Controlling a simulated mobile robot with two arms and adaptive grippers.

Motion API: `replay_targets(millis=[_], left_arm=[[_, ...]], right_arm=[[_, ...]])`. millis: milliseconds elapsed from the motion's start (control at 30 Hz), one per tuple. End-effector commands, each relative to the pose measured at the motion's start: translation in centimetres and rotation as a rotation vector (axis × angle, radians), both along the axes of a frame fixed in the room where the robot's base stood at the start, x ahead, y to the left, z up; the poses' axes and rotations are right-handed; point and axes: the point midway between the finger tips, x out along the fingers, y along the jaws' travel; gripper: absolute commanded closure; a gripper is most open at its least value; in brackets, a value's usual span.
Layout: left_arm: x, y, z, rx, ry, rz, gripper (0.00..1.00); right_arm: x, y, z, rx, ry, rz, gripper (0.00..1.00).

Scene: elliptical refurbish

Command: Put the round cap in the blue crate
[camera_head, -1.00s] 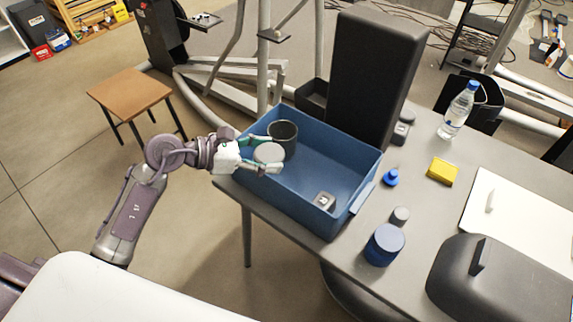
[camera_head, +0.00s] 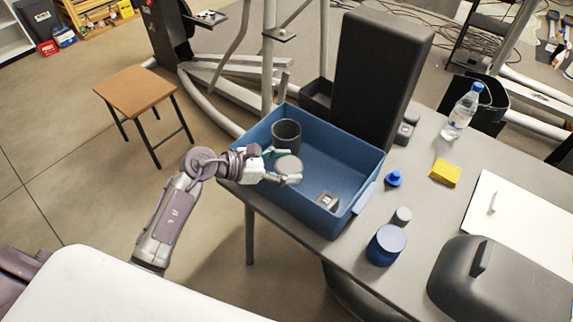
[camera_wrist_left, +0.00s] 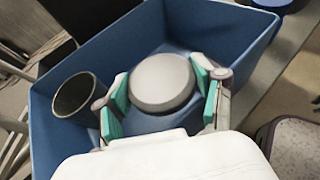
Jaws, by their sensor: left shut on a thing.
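The round cap is a pale grey disc (camera_head: 288,165), held between the fingers of my left gripper (camera_head: 284,166). The cap also shows in the left wrist view (camera_wrist_left: 162,82), with the teal finger pads of my left gripper (camera_wrist_left: 160,98) on either side of it. The gripper is shut on the cap, over the left part of the blue crate (camera_head: 352,165). The crate's blue walls also show around the cap in the left wrist view (camera_wrist_left: 245,38). I cannot tell how high the cap is above the crate floor. My right gripper is not in view.
A dark cup (camera_head: 286,134) stands in the crate near the cap, and a small grey part (camera_head: 327,200) lies at its front. A tall black box (camera_head: 378,75) stands behind the crate. A blue jar (camera_head: 386,245), yellow block (camera_head: 445,173) and bottle (camera_head: 462,112) stand to the right.

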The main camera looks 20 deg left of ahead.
Motion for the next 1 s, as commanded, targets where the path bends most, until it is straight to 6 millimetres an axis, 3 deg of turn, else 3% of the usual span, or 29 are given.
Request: replay_targets(millis=[400,433,567,867,1000], left_arm=[[-0.1,0.0,-1.2,0.003,0.003,-0.002,0.98],[-0.1,0.0,-1.3,0.004,0.005,-0.001,0.27],[-0.2,0.0,-1.4,0.005,0.008,-0.003,0.07],[-0.3,0.0,-1.6,0.008,0.011,-0.006,0.07],[-0.3,-0.1,-0.6,0.006,0.011,-0.005,0.07]], right_arm=[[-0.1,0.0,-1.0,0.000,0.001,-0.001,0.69],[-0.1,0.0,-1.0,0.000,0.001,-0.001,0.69],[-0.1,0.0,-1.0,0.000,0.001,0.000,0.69],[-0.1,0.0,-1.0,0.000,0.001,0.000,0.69],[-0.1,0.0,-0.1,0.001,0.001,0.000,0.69]])
